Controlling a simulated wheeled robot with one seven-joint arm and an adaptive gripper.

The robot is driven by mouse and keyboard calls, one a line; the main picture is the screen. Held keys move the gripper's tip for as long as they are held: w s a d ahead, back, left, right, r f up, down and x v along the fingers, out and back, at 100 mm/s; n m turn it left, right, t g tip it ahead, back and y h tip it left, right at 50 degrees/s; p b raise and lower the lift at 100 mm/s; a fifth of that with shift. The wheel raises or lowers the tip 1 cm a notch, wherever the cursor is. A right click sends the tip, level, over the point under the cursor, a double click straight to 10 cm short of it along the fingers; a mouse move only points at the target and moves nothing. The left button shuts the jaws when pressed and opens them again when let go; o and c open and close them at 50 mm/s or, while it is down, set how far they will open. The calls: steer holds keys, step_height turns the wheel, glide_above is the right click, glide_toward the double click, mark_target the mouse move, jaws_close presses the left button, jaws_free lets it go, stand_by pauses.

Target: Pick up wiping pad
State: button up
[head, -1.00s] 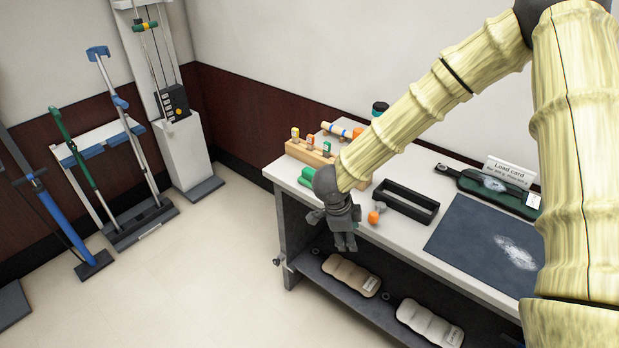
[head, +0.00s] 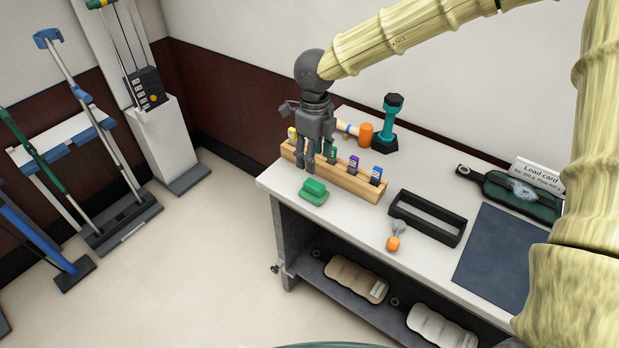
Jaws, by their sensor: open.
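A green pad with a raised grip (head: 313,191), which looks like the wiping pad, lies on the white tabletop (head: 345,225) near its left end. My gripper (head: 306,165) points down with its fingers open and empty. In the picture it is just above and slightly left of the pad, in front of the wooden block. The fingers look apart from the pad; their exact height over the table is hard to tell.
Close behind the pad stands a wooden block (head: 350,187) with several coloured tags. Right of it are an orange-ended tool (head: 393,243), a black open tray (head: 427,218) and a dark mat (head: 505,255). A teal dumbbell-like object (head: 388,120) stands behind.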

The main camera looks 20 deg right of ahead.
glide_above(314, 184)
steer(key=f, duration=0.4)
steer(key=shift+w+d+f, duration=0.15)
steer(key=shift+d+f, duration=0.05)
steer(key=shift+d, duration=0.1)
steer(key=shift+w+f, duration=0.2)
steer(key=shift+f, duration=0.15)
steer(key=shift+s+a+f+p, duration=0.1)
steer(key=shift+s+f+p, duration=0.25)
steer(key=shift+f+p, duration=0.1)
step_height(314, 184, down, 3)
steer(key=shift+w+a+f, duration=0.15)
steer(key=shift+f, duration=0.25)
steer(key=c, duration=1.1)
